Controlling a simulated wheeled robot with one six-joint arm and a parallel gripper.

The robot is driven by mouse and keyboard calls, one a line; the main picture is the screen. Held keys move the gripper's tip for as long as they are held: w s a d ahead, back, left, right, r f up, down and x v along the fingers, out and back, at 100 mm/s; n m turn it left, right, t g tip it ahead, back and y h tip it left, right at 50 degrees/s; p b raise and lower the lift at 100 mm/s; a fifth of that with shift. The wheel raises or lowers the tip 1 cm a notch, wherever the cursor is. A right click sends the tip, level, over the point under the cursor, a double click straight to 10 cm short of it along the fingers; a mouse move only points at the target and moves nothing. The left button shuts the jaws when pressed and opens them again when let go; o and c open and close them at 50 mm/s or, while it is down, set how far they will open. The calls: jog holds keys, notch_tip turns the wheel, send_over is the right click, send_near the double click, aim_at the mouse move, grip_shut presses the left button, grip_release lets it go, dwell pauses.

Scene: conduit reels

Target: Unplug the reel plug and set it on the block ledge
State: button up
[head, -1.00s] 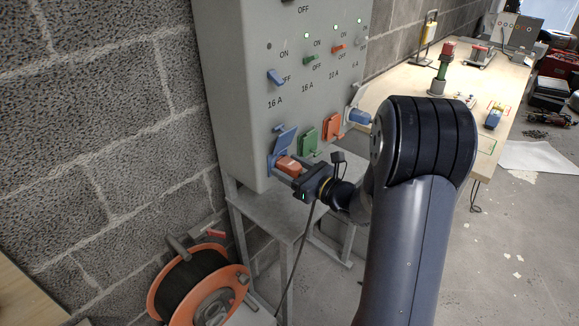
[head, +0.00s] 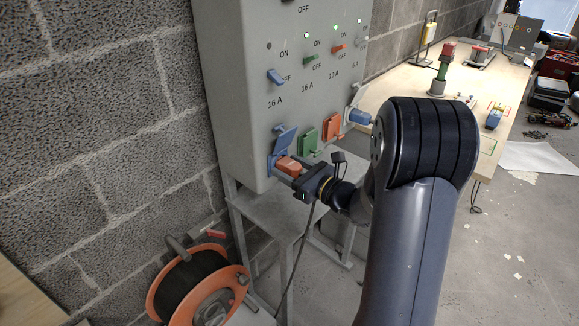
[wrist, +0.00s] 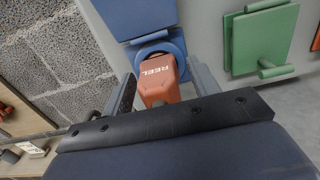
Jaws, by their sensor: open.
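The orange reel plug (head: 288,166), marked REEL in the wrist view (wrist: 158,78), sits in the blue socket (wrist: 158,50) at the lower left of the grey distribution box (head: 232,95). The socket's blue lid (head: 284,141) is raised above the plug. My gripper (head: 296,177) is at the plug with its jaws open. In the wrist view its two fingers stand on either side of the plug, with gaps visible. I cannot make out which surface is the block ledge.
Green (head: 308,143) and orange (head: 332,128) socket lids are to the right, then a blue plug (head: 359,117). A grey metal stand (head: 262,205) is under the box. An orange cable reel (head: 240,279) is on the lower left. A wooden bench (head: 395,82) stands at right.

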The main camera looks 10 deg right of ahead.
aim_at(300, 173)
jog(key=shift+c, duration=0.3)
grip_shut()
jog(key=shift+b+v, duration=0.35)
jog(key=shift+v, duration=2.6)
